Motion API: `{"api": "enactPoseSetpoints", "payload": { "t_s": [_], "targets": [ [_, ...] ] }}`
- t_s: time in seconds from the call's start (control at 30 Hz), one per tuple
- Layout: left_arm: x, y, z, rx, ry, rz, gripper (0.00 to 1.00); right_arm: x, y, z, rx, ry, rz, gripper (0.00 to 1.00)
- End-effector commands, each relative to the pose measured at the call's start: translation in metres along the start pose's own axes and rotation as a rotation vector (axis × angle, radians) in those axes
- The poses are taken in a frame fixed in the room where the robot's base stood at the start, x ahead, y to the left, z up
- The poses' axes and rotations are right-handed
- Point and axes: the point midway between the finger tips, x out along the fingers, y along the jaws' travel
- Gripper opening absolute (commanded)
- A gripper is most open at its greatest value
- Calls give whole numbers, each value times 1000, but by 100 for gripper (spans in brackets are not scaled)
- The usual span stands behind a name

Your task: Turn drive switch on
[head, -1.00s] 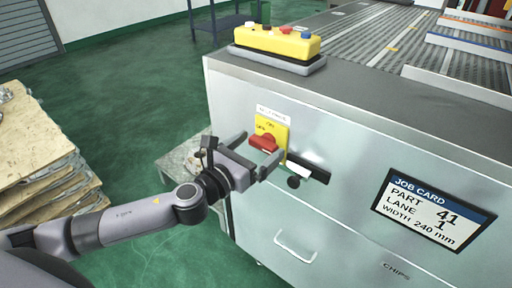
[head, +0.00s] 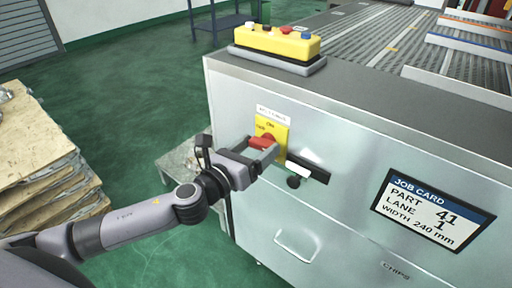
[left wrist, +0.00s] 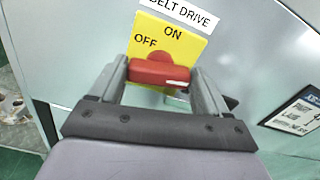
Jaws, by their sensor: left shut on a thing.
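The drive switch is a red rotary handle (head: 259,143) on a yellow plate (head: 284,131) on the front of the grey metal cabinet. In the left wrist view the red handle (left wrist: 158,73) lies crosswise below the "ON" and "OFF" marks of the yellow plate (left wrist: 190,45), under a "BELT DRIVE" label (left wrist: 190,12). My left gripper (head: 262,149) is shut on the handle, one finger at each end of it; it also shows in the left wrist view (left wrist: 160,80). My right gripper is not in view.
A black slot with a white tag and dark knob (head: 293,182) sits just right of the switch. A job card screen (head: 433,210) is further right. A yellow button box (head: 277,42) stands on top. Stacked boards (head: 40,160) are at left.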

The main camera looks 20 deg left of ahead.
Motion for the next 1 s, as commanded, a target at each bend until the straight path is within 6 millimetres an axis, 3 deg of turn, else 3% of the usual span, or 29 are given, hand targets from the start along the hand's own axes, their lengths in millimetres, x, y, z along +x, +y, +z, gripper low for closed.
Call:
{"api": "enactPoseSetpoints", "payload": {
  "t_s": [1.0],
  "targets": [
    [0,5,-1,-964,-1,2,46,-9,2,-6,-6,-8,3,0]
  ]
}}
